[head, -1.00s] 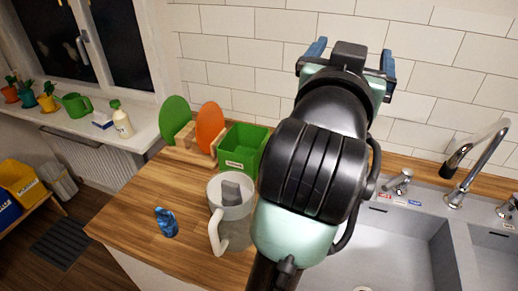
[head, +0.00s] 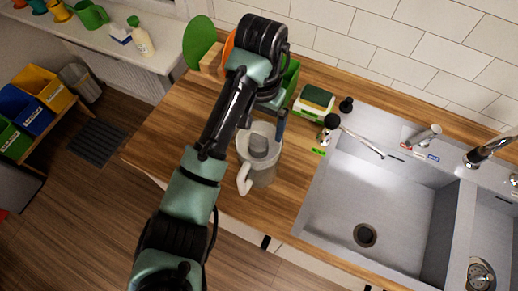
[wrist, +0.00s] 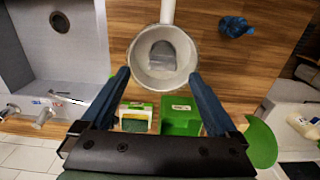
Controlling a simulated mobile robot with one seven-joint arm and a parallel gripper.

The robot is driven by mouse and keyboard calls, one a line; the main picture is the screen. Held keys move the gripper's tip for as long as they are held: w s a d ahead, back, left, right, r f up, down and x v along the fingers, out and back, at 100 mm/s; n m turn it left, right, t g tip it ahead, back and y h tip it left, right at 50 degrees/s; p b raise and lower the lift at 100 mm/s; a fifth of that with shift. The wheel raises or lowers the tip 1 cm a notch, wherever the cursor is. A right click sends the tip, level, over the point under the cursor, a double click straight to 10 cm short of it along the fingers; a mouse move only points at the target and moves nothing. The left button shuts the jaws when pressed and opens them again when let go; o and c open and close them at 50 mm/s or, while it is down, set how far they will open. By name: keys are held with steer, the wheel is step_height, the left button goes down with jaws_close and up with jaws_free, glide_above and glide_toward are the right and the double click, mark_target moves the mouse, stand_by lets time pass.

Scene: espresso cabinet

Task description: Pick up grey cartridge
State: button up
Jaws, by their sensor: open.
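The grey cartridge (wrist: 162,55) sits inside a white translucent pitcher (wrist: 167,13) on the wooden counter. In the head view the cartridge (head: 259,147) shows through the mouth of the pitcher (head: 265,177), whose handle points to the front left. My gripper (wrist: 158,76) is open and empty, pointing down above the pitcher. In the wrist view the fingertips lie on either side of the pitcher's near rim, with the cartridge just beyond them. I cannot tell the exact height of the fingertips over the rim.
A green bin (wrist: 181,116) and a green-and-white sponge holder (head: 313,101) stand behind the pitcher. A blue object (wrist: 235,26) lies on the counter beside it. The sink (head: 375,200) is to the right in the head view. Counter in front of the pitcher is bare.

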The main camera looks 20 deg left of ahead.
mark_target(259, 137)
steer(key=shift+f+b, duration=0.75)
steer(key=shift+f, duration=0.65)
steer(key=shift+a+f, duration=0.2)
steer(key=shift+f, duration=1.9)
jaws_close()
